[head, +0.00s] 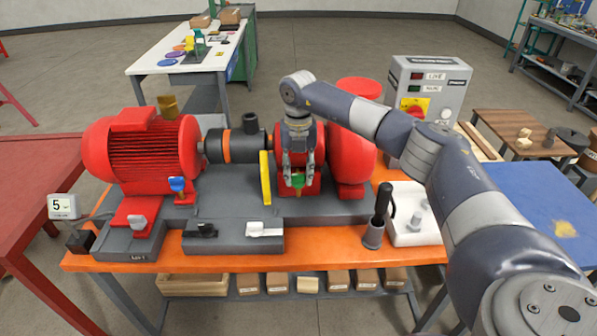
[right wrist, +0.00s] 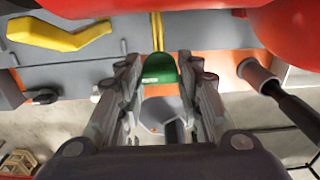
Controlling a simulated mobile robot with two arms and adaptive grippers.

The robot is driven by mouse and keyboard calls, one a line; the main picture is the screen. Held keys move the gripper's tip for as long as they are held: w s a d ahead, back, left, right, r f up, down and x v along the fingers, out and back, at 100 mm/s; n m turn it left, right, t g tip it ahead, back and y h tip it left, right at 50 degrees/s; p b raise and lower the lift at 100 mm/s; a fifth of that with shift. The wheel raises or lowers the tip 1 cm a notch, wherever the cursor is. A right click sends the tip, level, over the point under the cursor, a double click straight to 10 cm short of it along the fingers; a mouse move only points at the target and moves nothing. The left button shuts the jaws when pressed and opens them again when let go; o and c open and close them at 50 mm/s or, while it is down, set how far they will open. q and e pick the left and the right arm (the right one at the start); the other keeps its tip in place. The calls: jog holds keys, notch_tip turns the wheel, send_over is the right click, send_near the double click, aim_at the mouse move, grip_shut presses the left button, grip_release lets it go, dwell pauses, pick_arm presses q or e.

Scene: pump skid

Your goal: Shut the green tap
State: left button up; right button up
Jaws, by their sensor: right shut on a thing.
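The green tap (head: 298,181) sits low on the front of the red pump, above the grey base plate. Its green handle also shows in the right wrist view (right wrist: 158,67), between my fingers. My right gripper (head: 298,170) reaches down from above, with one finger on each side of the handle, and is shut on it. The fingers partly cover the tap in the head view. My left gripper is not in view.
A yellow lever (head: 265,178) stands just left of my right gripper. A blue tap (head: 177,184) is farther left, by the red motor (head: 150,150). A black-handled tool (head: 380,212) stands upright to the right. A grey control box (head: 430,88) stands behind.

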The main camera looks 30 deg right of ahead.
aim_at(299, 174)
jog(key=shift+w, duration=0.1)
dwell(0.3)
jog(key=o, duration=1.1)
jog(key=shift+c, duration=0.2)
notch_tip(299, 174, up, 12)
